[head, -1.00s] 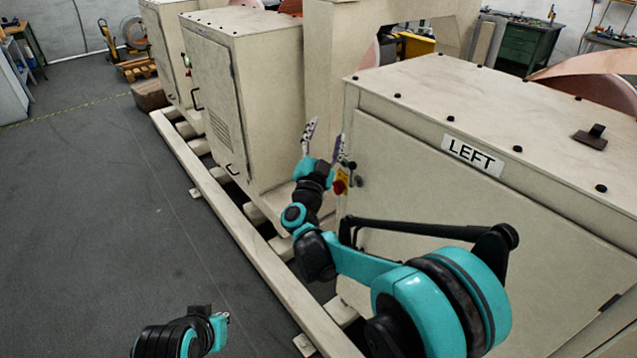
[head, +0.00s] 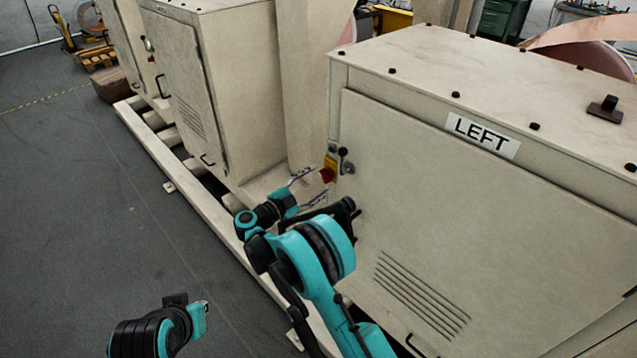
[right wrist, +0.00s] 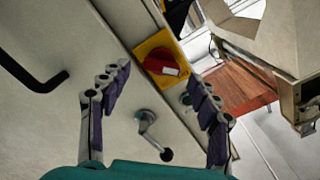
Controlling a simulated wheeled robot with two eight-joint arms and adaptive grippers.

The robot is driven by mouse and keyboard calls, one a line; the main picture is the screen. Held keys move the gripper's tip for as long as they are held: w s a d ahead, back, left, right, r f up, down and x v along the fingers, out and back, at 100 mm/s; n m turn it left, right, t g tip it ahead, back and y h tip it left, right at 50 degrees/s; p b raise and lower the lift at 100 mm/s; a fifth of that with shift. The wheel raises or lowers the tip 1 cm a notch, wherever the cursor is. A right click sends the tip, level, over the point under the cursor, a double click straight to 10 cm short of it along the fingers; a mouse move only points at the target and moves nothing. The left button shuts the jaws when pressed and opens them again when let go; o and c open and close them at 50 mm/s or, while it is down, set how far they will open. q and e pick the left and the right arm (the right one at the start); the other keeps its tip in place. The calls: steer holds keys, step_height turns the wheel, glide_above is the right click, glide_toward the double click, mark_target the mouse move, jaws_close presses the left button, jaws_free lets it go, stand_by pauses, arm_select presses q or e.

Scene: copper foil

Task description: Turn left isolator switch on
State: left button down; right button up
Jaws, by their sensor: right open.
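The isolator switch is a red knob (head: 327,174) on a yellow plate (head: 331,160), at the edge of the cabinet labelled LEFT (head: 482,136). In the right wrist view the red knob (right wrist: 161,61) sits on its yellow plate beyond the fingertips, with a pale mark on one side. My right gripper (head: 312,186) is open and empty, just below and left of the switch in the head view. Its two purple-padded fingers (right wrist: 158,88) stand on either side in the wrist view, apart from the knob. Part of my left arm shows at the bottom left; I cannot make out its gripper.
A door lever with a black ball (head: 344,153) is right beside the switch; it shows between the fingers in the wrist view (right wrist: 147,122). Another cabinet (head: 240,95) stands to the left. A pale floor rail (head: 190,190) runs along the cabinets. The grey floor at left is clear.

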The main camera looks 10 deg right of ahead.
steer(key=shift+x, duration=0.8)
steer(key=shift+r, duration=0.1)
steer(key=c, duration=1.2)
steer(key=shift+o, duration=0.2)
